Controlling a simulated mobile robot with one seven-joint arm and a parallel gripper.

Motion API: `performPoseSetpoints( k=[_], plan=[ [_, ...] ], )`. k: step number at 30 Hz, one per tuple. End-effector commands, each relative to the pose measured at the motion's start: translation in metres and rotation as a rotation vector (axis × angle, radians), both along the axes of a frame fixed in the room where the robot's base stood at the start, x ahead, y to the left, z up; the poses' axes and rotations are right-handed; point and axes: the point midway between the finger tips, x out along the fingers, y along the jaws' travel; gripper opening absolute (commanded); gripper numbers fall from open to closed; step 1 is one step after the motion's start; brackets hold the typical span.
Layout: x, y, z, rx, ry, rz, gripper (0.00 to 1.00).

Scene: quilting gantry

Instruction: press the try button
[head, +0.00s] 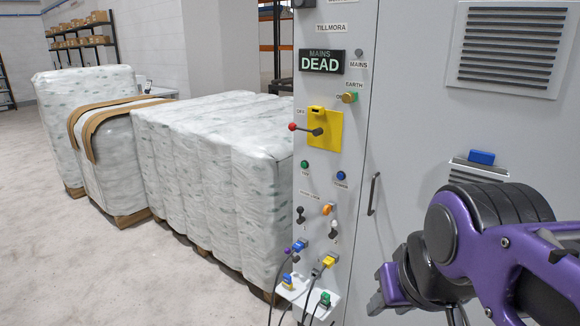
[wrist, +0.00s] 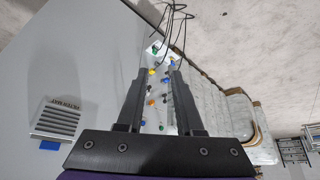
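The grey cabinet's control panel (head: 322,130) carries two small round buttons, a green button (head: 305,164) on the left and a blue button (head: 341,176) on the right. Their labels are too small to read, so I cannot tell which is the try button. My gripper (head: 380,290) is at the lower right, in front of the cabinet and right of the panel, touching neither button. In the wrist view my gripper (wrist: 158,72) is open and empty, with the panel's small coloured controls visible between and beyond its fingers.
A display (head: 321,62) reads "MAINS DEAD". Below it are a yellow switch plate (head: 324,130) with a red-knobbed handle, toggles and plugged cables (head: 325,262). A door handle (head: 373,194) sticks out right of the panel. Wrapped pallets (head: 210,170) stand at left; the floor (head: 60,250) before them is clear.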

Motion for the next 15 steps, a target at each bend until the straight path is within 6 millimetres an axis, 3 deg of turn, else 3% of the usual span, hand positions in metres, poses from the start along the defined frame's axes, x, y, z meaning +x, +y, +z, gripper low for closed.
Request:
performPoseSetpoints(
  k=[1, 5, 15],
  plan=[
    [0.0, 0.0, 0.0, 0.0, 0.0, 0.0, 0.25],
    [0.0, 0.0, 0.0, 0.0, 0.0, 0.0, 0.01],
    [0.0, 0.0, 0.0, 0.0, 0.0, 0.0, 0.0]
  ],
)
